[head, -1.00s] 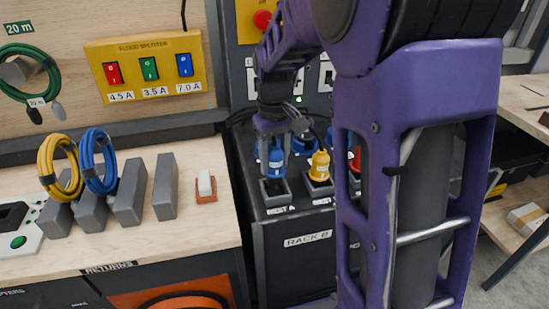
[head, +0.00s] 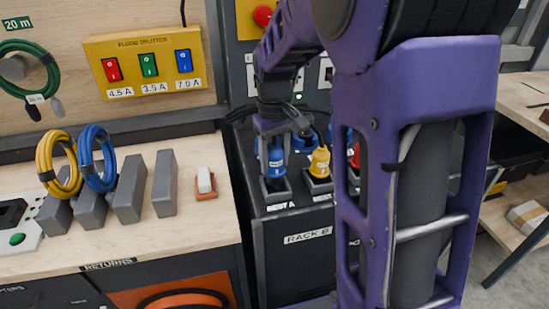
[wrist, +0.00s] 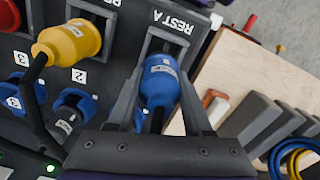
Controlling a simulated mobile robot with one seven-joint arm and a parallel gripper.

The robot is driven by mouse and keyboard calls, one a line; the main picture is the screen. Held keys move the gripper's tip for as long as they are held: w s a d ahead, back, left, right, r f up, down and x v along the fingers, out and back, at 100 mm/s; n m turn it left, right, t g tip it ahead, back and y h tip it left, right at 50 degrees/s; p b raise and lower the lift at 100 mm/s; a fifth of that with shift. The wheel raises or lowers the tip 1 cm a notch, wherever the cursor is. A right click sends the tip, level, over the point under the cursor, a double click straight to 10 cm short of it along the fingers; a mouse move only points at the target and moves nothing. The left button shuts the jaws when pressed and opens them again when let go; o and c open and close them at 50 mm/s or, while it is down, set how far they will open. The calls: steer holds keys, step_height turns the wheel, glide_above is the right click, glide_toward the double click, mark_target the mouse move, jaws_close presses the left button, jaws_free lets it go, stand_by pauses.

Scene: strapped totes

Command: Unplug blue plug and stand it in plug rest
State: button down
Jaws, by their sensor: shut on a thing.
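The blue plug (head: 276,157) is upright between the fingers of my gripper (head: 272,146), which is shut on it. In the wrist view the blue plug (wrist: 159,82) sits between the two grey fingers (wrist: 160,88), with its dark cable running back toward my wrist. Its lower end is at the grey plug rest (head: 276,190) labelled REST A, which also shows in the wrist view (wrist: 186,45). I cannot tell whether the plug is fully seated. Blue sockets (wrist: 76,104) show on the rack in the wrist view.
A yellow plug (head: 319,162) stands in the neighbouring rest; a red plug (head: 356,157) is partly hidden by my arm. A wooden bench (head: 200,236) at left holds grey blocks (head: 128,190) and a red-based white switch (head: 205,183). A yellow splitter box (head: 148,65) hangs behind.

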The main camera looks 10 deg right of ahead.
steer(key=shift+f+b, duration=0.65)
steer(key=shift+f, duration=0.45)
stand_by(0.3)
steer(key=shift+c, duration=1.2)
jaws_free()
steer(key=shift+r, duration=0.15)
